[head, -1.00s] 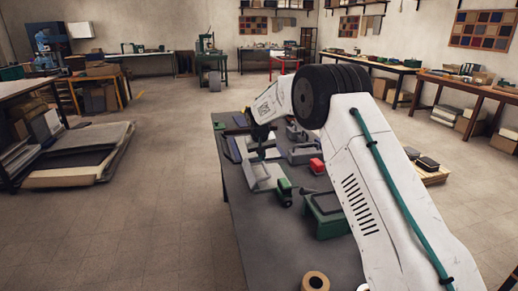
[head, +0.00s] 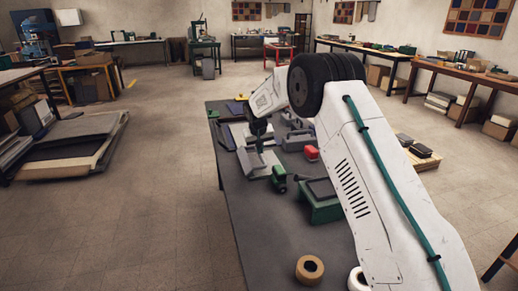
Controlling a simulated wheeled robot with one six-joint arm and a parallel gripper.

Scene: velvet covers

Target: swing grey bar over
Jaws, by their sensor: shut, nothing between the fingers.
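My gripper (head: 258,128) is a small dark shape at the far end of my white arm, over the back part of the dark workbench. Its fingers point down and look closed, with nothing seen between them. Just below it in the picture is a small press-like device with a pale plate (head: 265,166) and a grey upright bar-like part (head: 247,160). I cannot tell for sure that this part is the grey bar, or whether the gripper touches it. A green cylinder-like part (head: 278,179) sits at the device's right side. My arm hides the bench's right side.
A white roll (head: 357,281) is at the front. The bench's front left is bare.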

